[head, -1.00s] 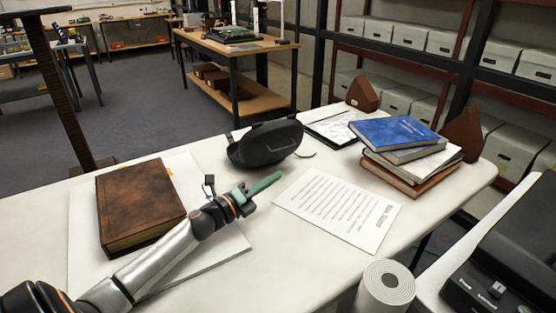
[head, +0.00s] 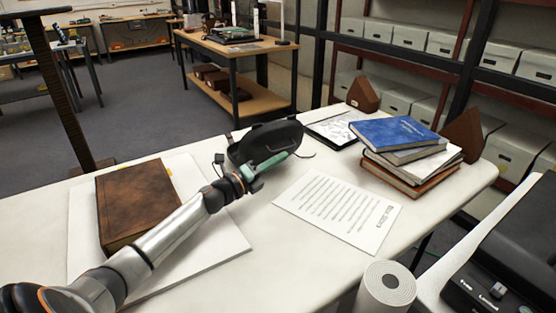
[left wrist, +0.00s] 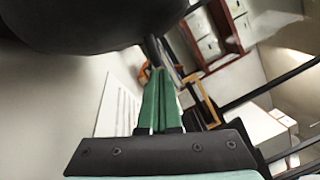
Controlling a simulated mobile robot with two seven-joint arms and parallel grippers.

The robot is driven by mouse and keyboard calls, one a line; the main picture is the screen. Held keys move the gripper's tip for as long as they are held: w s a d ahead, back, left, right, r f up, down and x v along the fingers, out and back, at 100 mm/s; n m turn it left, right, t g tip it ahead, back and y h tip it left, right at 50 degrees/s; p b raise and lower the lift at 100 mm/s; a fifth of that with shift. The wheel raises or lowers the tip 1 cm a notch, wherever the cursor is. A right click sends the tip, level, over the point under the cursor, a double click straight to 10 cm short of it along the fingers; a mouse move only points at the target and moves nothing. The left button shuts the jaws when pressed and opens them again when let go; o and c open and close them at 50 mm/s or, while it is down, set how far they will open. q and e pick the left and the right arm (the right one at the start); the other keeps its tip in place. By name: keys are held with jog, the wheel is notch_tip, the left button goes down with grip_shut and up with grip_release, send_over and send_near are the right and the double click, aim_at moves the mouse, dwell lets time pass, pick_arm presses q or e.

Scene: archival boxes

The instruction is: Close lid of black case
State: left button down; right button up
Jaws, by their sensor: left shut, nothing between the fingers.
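The black case (head: 262,138) stands open at the far middle of the white table, its lid raised and tilted. My left gripper (head: 280,158) is at the front of the case, with its green fingers together and nothing between them. The fingers overlap the case's lower front in the head view; whether they touch it I cannot tell. In the left wrist view the shut green fingers (left wrist: 158,100) point away from the camera, and a large dark curved surface of the case (left wrist: 90,22) fills the upper left. My right gripper is not in view.
A brown book (head: 138,203) lies on a white board (head: 225,243) at the left. A printed sheet (head: 338,210) lies right of the gripper. A book stack (head: 408,160) and a framed picture (head: 335,128) are beyond. A paper roll (head: 388,283) stands near the front edge.

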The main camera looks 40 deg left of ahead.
pick_arm(q)
jog(key=shift+w+a+r+n+p, duration=0.1)
jog(key=shift+a+r+n+p, duration=0.1)
jog(key=shift+r+n+p, duration=0.4)
